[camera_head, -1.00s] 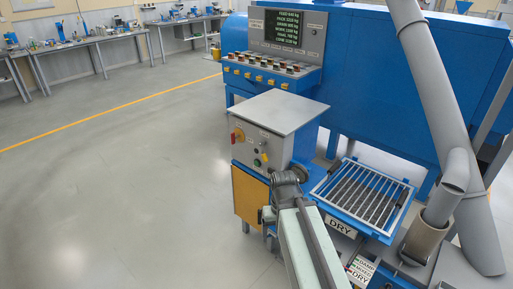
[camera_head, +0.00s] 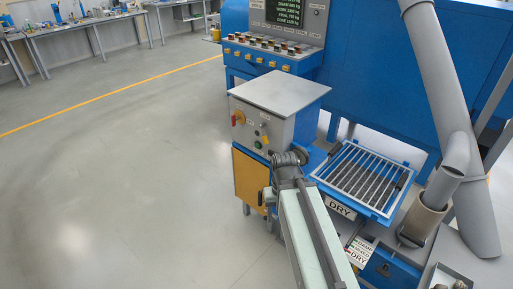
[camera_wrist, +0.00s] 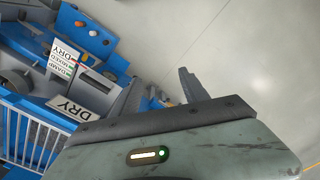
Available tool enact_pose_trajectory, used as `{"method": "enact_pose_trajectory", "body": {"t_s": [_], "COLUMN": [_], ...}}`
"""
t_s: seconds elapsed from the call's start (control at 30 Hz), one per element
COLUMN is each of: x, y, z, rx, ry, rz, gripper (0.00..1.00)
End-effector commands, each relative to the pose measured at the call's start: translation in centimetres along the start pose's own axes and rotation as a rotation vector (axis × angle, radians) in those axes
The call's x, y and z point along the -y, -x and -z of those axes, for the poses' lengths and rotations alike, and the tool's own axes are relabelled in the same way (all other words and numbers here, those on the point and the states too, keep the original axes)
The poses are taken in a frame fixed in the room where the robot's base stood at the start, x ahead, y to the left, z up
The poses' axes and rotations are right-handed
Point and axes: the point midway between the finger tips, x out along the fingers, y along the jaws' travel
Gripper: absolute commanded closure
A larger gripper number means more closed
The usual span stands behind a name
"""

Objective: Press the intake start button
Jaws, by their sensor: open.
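The control cabinet (camera_head: 247,112) stands in the middle of the head view, with a grey top and a yellow lower door. Its face carries a red-and-yellow rotary switch (camera_head: 239,118), a small yellow part (camera_head: 265,140) and a green button (camera_head: 257,145). Their labels are too small to read, so I cannot tell which is the intake start button. My arm's end covers the lower right of the face.
A grey pipe (camera_head: 437,75) stands further right. A console with several buttons (camera_head: 270,52) is behind. A DAMP, MIXED, DRY plate (camera_wrist: 62,62) shows in the wrist view. Floor at left is clear.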

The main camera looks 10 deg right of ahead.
Motion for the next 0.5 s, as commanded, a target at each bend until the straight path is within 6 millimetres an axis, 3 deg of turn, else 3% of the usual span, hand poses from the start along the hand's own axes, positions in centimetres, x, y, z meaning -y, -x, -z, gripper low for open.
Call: {"method": "enact_pose_trajectory", "body": {"t_s": [0.03, 0.17, 0.5], "x": [0.00, 0.00, 0.00], "y": [0.00, 0.00, 0.00], "z": [0.00, 0.00, 0.00], "rx": [0.000, 0.000, 0.000], "ry": [0.000, 0.000, 0.000], "rz": [0.000, 0.000, 0.000], "gripper": [0.65, 1.00, 1.00]}}
